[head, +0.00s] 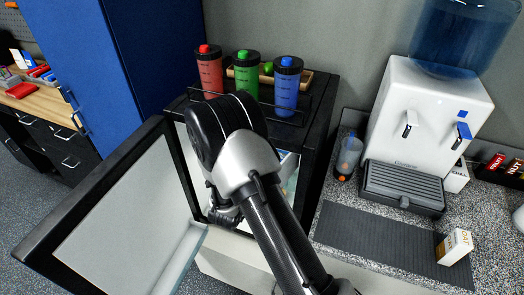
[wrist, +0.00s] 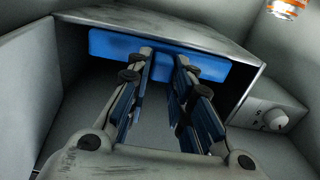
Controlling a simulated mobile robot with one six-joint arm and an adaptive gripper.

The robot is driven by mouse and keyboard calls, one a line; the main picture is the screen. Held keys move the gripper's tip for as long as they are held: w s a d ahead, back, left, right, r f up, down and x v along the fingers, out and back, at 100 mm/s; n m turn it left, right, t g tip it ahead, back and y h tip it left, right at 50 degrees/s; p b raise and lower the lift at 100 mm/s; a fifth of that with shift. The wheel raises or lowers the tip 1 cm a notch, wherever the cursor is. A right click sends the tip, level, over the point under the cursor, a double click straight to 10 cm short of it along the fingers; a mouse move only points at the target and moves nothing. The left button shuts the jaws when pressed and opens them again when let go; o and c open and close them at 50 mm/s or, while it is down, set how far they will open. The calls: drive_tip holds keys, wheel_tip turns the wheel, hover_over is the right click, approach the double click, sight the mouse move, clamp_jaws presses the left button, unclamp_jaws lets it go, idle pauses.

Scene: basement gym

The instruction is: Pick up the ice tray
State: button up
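In the wrist view, the blue ice tray (wrist: 112,45) lies at the back of a metal-walled compartment (wrist: 190,22). It reaches out to both sides of my gripper (wrist: 166,60). My gripper's two fingers are apart, with blue showing between their tips. The tips overlap the tray in the picture; I cannot tell whether they touch it. In the head view, my gripper (head: 224,212) reaches into the open black mini fridge (head: 322,120), mostly hidden by my arm. The tray does not show there.
The fridge door (head: 125,215) stands open to the left. Red (head: 208,75), green (head: 246,75) and blue (head: 286,88) bottles stand on top. A dial (wrist: 275,118) is right of the compartment. A water dispenser (head: 425,110) stands on the right counter.

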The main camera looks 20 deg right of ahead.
drive_tip(key=o, duration=0.4)
drive_tip(key=shift+a, duration=0.1)
drive_tip(key=v, duration=1.2)
drive_tip(key=shift+r, duration=0.15)
